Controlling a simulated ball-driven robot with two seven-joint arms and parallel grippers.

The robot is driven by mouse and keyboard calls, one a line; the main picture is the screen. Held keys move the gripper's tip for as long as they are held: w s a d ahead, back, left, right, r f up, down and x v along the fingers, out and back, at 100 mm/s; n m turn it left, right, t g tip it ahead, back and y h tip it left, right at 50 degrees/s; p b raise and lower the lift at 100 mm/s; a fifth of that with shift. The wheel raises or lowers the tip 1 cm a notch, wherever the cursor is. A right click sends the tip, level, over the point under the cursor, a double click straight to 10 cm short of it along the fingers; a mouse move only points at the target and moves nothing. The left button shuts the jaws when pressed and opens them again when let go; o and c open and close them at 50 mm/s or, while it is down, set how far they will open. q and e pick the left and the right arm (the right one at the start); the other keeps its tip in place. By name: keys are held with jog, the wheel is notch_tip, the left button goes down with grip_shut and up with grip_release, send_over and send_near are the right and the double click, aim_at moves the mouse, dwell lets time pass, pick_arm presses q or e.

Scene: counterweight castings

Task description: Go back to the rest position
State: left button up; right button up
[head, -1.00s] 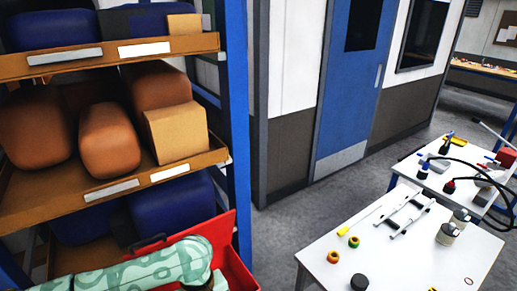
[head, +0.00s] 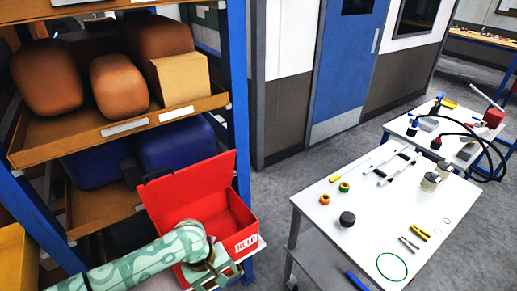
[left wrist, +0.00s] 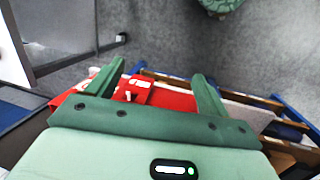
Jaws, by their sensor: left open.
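My left arm comes in from the lower left of the head view, in a green patterned cover. My left gripper (head: 212,268) is at its end, in front of the open red box (head: 242,217), and partly overlaps it in the picture. In the left wrist view the two green fingers of my left gripper (left wrist: 153,80) stand wide apart with nothing between them. Red parts of the box (left wrist: 178,101) show beyond the fingers. I cannot tell how far the gripper is from the box. My right gripper is in neither view.
A shelf rack with a blue post (head: 240,100) holds brown rounded bundles (head: 120,82), a cardboard box (head: 180,80) and blue bundles (head: 172,143). A white table (head: 330,225) with tape rolls and tools stands at right. Grey floor (head: 275,185) lies clear between them.

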pick_arm(q)
jog(key=s+a+f+m+t+b, duration=0.1)
jog(key=s+a+f+b, duration=0.2)
jog(key=f, duration=0.7)
jog(key=s+a+f+m+y+b, duration=0.1)
jog(key=s+a+f+b, duration=0.2)
jog(key=f, duration=0.6)
jog(key=s+a+f+m+t+b, duration=0.1)
jog(key=s+a+f, duration=0.3)
jog(key=f, duration=0.6)
jog(key=s+a+f+m+b, duration=0.1)
jog(key=s+f, duration=0.3)
jog(key=s, duration=0.5)
jog(key=s+a+f+m+y+b, duration=0.1)
jog(key=s+a+f+m+b, duration=0.1)
jog(key=s, duration=0.8)
jog(key=s+a+f+m+g+b, duration=0.1)
jog(key=s+f+m, duration=0.3)
jog(key=s+f, duration=0.3)
jog(key=s, duration=0.3)
jog(key=shift+a+y+b, duration=0.15)
jog(key=shift+y+b, duration=0.15)
jog(key=shift+b, duration=0.05)
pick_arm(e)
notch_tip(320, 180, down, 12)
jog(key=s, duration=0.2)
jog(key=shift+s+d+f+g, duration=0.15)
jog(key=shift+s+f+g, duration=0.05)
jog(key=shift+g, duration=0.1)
